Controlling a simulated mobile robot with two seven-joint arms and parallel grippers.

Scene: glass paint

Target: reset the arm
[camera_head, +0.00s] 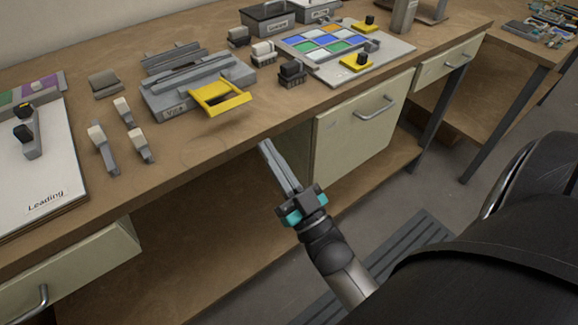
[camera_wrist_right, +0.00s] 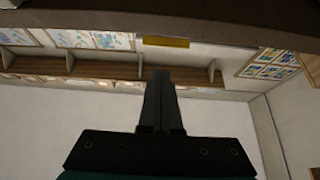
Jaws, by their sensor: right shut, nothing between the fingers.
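My right gripper (camera_head: 270,152) is in the head view, in front of the workbench's front edge and below the bench top. Its two fingers lie together with nothing between them, pointing up and to the left. In the right wrist view its fingers (camera_wrist_right: 161,85) are also together and point up the picture. The gripper looks apart from the bench and its drawers. My left gripper is not in either view.
The workbench (camera_head: 190,140) holds a grey vise-like fixture with a yellow handle (camera_head: 222,97), a coloured glass panel (camera_head: 325,45), small clamps (camera_head: 100,145) and a board marked "Leading" (camera_head: 45,165). A drawer (camera_head: 365,115) is right of the gripper. Wall pictures (camera_wrist_right: 270,63) show in the wrist view.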

